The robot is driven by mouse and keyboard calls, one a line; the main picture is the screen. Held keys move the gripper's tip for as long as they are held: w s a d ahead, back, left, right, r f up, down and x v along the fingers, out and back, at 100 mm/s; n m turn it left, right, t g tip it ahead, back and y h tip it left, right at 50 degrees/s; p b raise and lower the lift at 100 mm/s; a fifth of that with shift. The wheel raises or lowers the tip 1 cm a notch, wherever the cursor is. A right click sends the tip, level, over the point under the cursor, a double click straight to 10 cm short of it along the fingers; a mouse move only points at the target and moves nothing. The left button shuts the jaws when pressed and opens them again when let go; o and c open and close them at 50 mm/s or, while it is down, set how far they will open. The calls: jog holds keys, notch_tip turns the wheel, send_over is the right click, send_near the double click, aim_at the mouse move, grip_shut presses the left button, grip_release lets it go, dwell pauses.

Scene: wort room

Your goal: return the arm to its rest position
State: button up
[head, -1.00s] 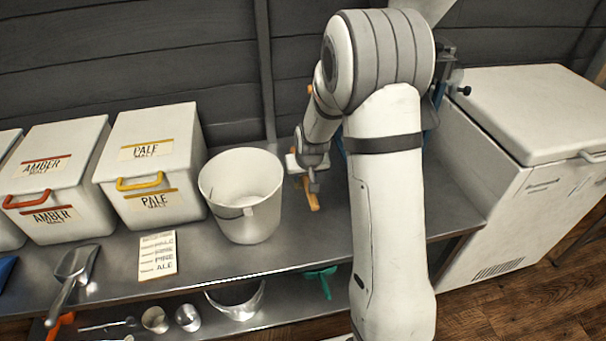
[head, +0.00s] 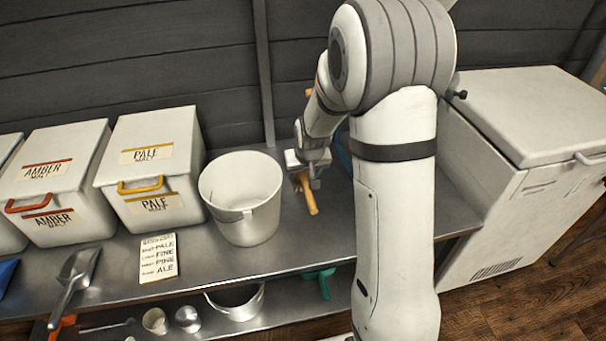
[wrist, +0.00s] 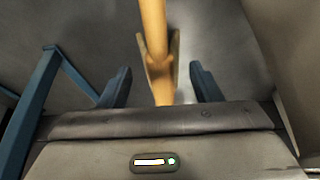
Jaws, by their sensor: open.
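My gripper (head: 308,180) is over the steel bench, just right of the white bucket (head: 240,205). In the wrist view my gripper (wrist: 160,88) is open, with its two dark fingers apart. A wooden, tan handle-like piece (wrist: 153,35) shows between and beyond the fingers, and I see a gap on both sides of it. In the head view this wooden piece (head: 308,197) shows beside and below my gripper. Its full shape is partly hidden by my wrist. My arm stands in front of the bench, bent over toward it.
Pale malt (head: 155,165) and amber malt (head: 60,180) bins stand on the left. A recipe card (head: 158,258) and a metal scoop (head: 75,280) lie in front of them. A white chest freezer (head: 540,120) stands on the right. A blue frame (wrist: 35,105) is close left of my gripper.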

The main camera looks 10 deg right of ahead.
jog(key=shift+p+v, duration=0.4)
jog(key=shift+v, duration=1.5)
jog(key=s+r+g+p, duration=0.1)
jog(key=s+r+p, duration=0.9)
jog(key=r, duration=0.7)
jog(key=s+r+g+p, duration=0.1)
jog(key=s+r+p, duration=1)
jog(key=s+r, duration=0.5)
jog(key=shift+a+r+p, duration=0.2)
jog(key=shift+r+p, duration=0.1)
jog(key=shift+r, duration=0.2)
